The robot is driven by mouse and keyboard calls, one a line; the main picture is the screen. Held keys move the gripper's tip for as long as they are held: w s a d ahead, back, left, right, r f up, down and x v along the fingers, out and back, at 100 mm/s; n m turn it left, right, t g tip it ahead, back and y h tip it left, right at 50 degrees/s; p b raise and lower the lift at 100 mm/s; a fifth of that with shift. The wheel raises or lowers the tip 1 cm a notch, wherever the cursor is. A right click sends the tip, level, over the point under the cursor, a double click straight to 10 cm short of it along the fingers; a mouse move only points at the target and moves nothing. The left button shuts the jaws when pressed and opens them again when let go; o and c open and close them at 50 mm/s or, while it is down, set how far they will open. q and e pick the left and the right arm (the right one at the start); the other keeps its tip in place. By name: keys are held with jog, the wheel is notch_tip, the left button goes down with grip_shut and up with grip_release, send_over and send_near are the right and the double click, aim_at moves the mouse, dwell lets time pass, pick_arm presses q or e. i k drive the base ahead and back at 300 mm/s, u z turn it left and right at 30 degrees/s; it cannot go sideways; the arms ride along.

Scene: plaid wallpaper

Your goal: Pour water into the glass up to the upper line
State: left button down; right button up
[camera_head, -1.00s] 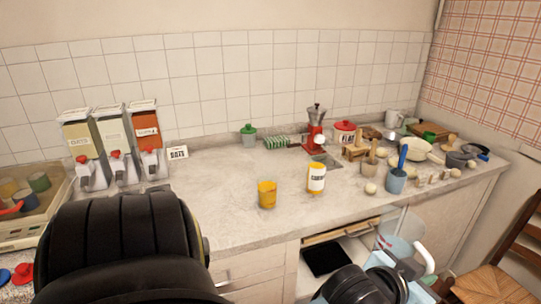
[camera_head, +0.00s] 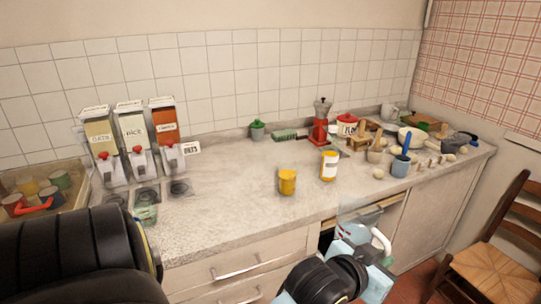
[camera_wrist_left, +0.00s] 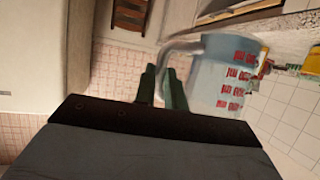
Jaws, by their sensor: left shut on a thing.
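My left gripper (camera_head: 376,262) is shut on the handle of a clear measuring jug (camera_head: 352,229). The jug is in front of the counter's front edge, near the open cabinet. In the left wrist view the gripper (camera_wrist_left: 165,85) holds the handle, and the jug (camera_wrist_left: 222,75) shows red markings and a pale bluish body. The water level in it cannot be told. A clear greenish glass (camera_head: 145,212) stands on the counter at left, before the dispensers, well away from the jug. Its lines are too small to read. My right gripper is not in view.
Three dispensers (camera_head: 133,130) stand behind the glass. A yellow cup (camera_head: 287,182) and a yellow-and-white can (camera_head: 329,166) stand mid-counter. The counter (camera_head: 225,205) between glass and yellow cup is clear.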

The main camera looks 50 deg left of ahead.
aim_at(287, 181)
jog(key=u, duration=0.95)
